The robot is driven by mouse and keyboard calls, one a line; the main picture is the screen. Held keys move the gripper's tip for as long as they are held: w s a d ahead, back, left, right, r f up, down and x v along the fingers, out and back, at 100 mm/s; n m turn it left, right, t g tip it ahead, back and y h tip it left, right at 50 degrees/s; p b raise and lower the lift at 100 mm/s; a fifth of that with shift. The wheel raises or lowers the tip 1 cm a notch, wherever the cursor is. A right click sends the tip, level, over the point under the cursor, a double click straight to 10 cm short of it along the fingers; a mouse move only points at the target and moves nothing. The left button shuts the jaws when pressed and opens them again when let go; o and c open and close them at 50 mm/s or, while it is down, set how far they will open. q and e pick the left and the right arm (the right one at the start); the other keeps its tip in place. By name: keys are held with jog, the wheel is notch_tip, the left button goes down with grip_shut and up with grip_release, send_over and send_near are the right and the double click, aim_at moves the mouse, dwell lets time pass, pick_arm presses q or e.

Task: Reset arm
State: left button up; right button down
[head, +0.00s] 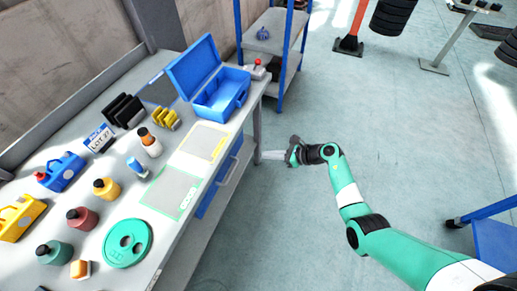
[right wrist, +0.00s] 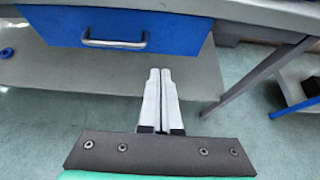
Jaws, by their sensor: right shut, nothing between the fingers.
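My right gripper (head: 268,155) is off the right edge of the workbench in the head view, over the floor, with its green arm reaching in from the lower right. In the right wrist view its two pale fingers (right wrist: 160,75) lie side by side, shut with nothing between them. They point toward the blue drawer (right wrist: 120,30) under the bench and look apart from it. My left gripper does not show in the head view.
The workbench (head: 190,228) holds an open blue toolbox (head: 222,95), several bottles, a green disc (head: 127,243) and a LOT 27 sign (head: 99,138). A blue-framed shelf (head: 268,35) stands beyond its far end. A blue cart (head: 495,240) is at right. The floor between is clear.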

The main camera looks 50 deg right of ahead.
jog(key=shift+s+r, duration=0.1)
jog(key=shift+s, duration=0.1)
